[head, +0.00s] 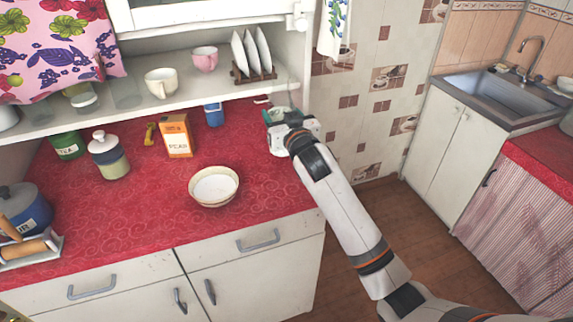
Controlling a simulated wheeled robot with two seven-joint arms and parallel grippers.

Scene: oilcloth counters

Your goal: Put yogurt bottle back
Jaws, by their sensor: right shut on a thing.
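My right gripper (275,118) is at the right end of the red counter, close to the cabinet's side post. It is shut on a small pale and green thing, which I take to be the yogurt bottle. The gripper hides most of it, so its shape and label cannot be made out, nor whether it touches the counter. My left gripper is not in view.
A cream bowl (214,186), an orange carton (177,136), a blue container (214,115) and a lidded jar (109,155) stand on the red counter (130,225). A shelf (120,108) with cups and a plate rack (254,75) overhangs the back.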

